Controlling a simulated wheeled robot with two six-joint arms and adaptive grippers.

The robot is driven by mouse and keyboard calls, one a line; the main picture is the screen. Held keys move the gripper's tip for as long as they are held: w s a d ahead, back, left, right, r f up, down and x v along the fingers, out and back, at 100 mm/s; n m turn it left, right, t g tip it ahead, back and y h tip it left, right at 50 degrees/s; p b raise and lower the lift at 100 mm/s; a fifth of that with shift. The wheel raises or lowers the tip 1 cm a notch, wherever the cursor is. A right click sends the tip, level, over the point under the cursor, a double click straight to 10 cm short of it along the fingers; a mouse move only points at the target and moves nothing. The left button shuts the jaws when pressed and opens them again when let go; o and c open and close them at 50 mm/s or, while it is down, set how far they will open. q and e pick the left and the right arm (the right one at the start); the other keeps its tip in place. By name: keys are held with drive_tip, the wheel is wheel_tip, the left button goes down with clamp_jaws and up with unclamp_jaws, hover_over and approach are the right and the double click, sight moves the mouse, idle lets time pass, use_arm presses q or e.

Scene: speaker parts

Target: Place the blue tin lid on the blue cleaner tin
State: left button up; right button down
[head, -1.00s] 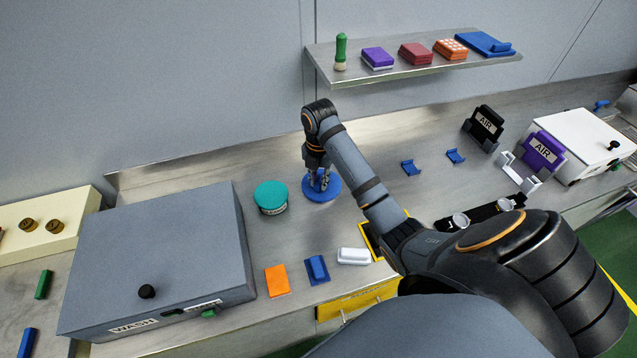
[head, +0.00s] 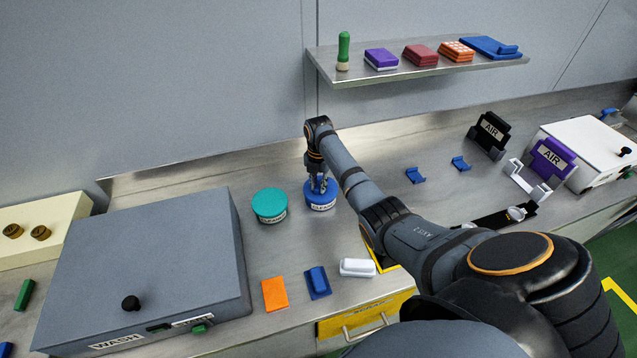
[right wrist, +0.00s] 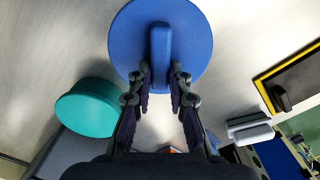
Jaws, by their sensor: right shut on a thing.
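The blue tin lid (head: 310,197) is a round disc with a raised bar handle, seen from above in the right wrist view (right wrist: 190,55). My right gripper (head: 319,186) points down and is shut on the lid's handle; the wrist view shows its fingers (right wrist: 160,80) on either side of that bar. The blue cleaner tin (head: 322,208) is directly under the lid, with its white label showing. The lid looks level and lined up with the tin; I cannot tell if a small gap is left. My left gripper is not in view.
A teal-lidded cleaner tin (head: 270,205) stands close to the left. A grey WASH box (head: 150,260) is further left. An orange pad (head: 275,294), a blue block (head: 318,281) and a white block (head: 357,267) lie in front. The bench behind the tins is clear.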

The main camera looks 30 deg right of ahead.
sight(318, 186)
drive_tip(key=shift+f, duration=0.1)
drive_tip(key=shift+f, duration=0.15)
drive_tip(key=c, duration=1.3)
unclamp_jaws()
drive_tip(key=shift+o, duration=0.2)
drive_tip(key=shift+r, duration=0.65)
wheel_tip(318, 186, up, 11)
drive_tip(key=b, duration=0.1)
drive_tip(key=shift+b, duration=0.4)
